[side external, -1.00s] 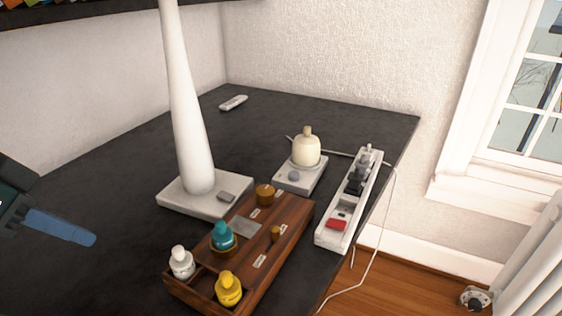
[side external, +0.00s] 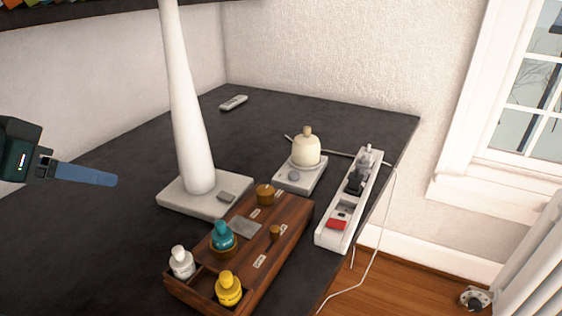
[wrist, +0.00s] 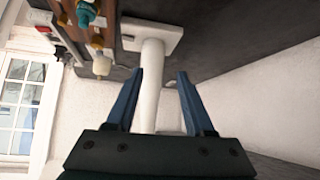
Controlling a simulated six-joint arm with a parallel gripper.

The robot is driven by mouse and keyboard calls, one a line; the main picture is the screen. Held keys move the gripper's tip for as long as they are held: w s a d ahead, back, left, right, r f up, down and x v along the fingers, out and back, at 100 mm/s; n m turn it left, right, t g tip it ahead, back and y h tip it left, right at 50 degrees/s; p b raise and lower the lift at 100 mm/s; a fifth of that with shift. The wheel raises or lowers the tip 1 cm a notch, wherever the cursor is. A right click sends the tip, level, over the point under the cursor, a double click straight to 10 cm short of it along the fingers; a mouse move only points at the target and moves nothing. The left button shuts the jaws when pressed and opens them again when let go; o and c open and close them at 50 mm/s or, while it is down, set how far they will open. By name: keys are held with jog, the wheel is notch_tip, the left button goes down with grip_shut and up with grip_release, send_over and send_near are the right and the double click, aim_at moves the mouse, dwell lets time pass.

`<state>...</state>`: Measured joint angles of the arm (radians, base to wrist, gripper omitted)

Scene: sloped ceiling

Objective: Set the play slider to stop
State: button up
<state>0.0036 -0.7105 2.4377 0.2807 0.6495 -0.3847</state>
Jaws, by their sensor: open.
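I cannot tell which part is the play slider; no readable "play" or "stop" mark shows. A brown wooden box (side external: 262,233) with brown knobs (side external: 265,194), small pale labels and a grey plate (side external: 246,228) stands on the dark desk. It shows partly at the upper left in the wrist view (wrist: 109,27). A pale lamp-like base (side external: 180,197) beside it carries a small grey part (side external: 227,197). My gripper (side external: 114,180), with blue fingers, is in the air at the left, apart from everything. In the wrist view it is open and empty (wrist: 160,78).
A tall white column (side external: 187,120) rises from the pale base, between my gripper and the back desk. Behind are a cream dome (side external: 306,150), a power strip (side external: 347,205) and a remote (side external: 233,102).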

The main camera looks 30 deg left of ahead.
aim_at(274, 229)
jog(key=w+d+r+m+t+h, duration=0.2)
jog(key=w+d, duration=0.1)
jog(key=w, duration=0.4)
jog(key=w+d+r+m+t+h, duration=0.2)
jog(key=w+d+r+m+t, duration=0.1)
jog(key=w, duration=0.4)
jog(key=d+f+m+g+h, duration=0.1)
jog(key=d+f+m+g, duration=0.1)
jog(key=f, duration=0.3)
jog(key=d+f+m+g+h, duration=0.2)
jog(key=d+f+g, duration=0.1)
jog(key=d+f, duration=0.2)
jog(key=s+d+f+m+g+h, duration=0.1)
jog(key=d+f+m+g, duration=0.1)
jog(key=f, duration=0.3)
jog(key=shift+d+f+m+g, duration=0.4)
jog(key=shift+d+m, duration=0.1)
jog(key=shift+d, duration=0.15)
jog(key=shift+d+f+h, duration=0.15)
jog(key=shift+f+h, duration=0.1)
jog(key=shift+h, duration=0.05)
jog(key=shift+x, duration=2.4)
jog(key=shift+w+r, duration=0.1)
grip_shut()
